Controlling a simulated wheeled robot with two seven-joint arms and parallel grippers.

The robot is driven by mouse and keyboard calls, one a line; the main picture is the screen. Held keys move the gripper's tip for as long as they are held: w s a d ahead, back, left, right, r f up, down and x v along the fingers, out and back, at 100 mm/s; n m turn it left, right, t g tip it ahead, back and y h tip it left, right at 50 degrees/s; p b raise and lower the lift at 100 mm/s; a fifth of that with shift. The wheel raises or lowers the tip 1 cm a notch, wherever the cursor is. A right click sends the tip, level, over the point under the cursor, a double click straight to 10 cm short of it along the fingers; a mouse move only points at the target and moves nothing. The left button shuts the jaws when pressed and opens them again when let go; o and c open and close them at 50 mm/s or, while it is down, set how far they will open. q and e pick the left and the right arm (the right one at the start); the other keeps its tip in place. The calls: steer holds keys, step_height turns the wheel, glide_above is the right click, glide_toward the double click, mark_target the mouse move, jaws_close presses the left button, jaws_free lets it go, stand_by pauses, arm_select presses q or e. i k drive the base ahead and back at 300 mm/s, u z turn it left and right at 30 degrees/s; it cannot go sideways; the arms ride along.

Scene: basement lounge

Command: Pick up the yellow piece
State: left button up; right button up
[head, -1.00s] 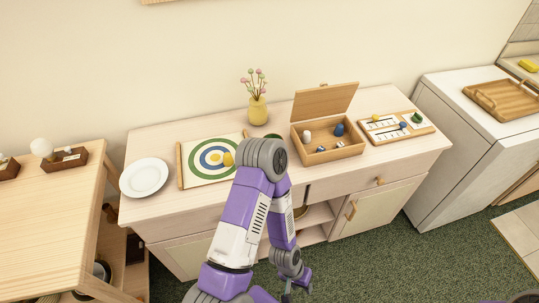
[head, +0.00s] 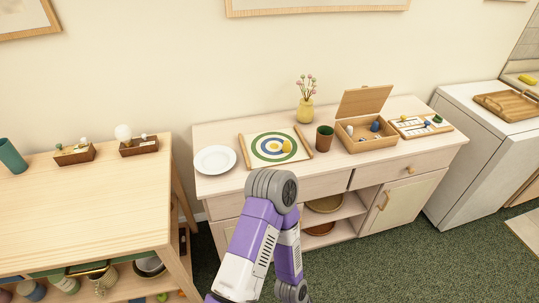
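A small yellow piece (head: 287,146) stands on the target board (head: 250,158), a little right of the centre of its rings. Neither gripper shows in the head view.
A wooden table (head: 80,215) stands left, a white appliance (head: 470,150) right. Bare cabinet top lies before the target board.

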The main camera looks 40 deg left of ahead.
mark_target(286, 147)
steer(key=u, duration=1.1)
steer(key=i, duration=0.1)
steer(key=u, duration=0.15)
